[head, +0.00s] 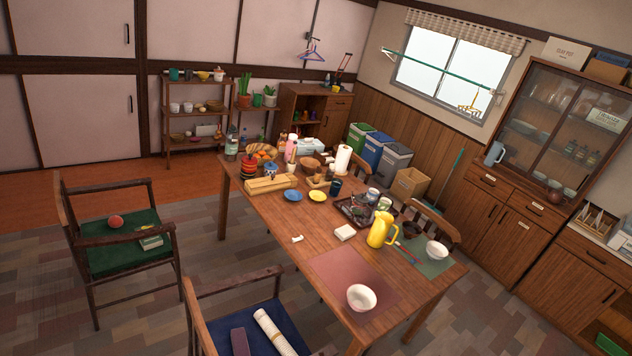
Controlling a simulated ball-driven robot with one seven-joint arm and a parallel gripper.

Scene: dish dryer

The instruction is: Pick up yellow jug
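The yellow jug (379,231) stands upright on the wooden dining table (262,221), towards its right side. A dark tray (347,213) with cups lies just behind and left of it. A green placemat (440,266) with a white bowl (437,250) is to its right, and a reddish placemat (335,273) with another bowl (361,297) is in front. My gripper does not show in the head view, and the jug stands clear of any arm.
Chairs stand around the table: one with a green seat (112,253) at the left, one with a blue seat (262,322) at the front. Several items crowd the table's far end. A glass-fronted cabinet (540,130) is at the right. Floor shows free at the lower left (45,290).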

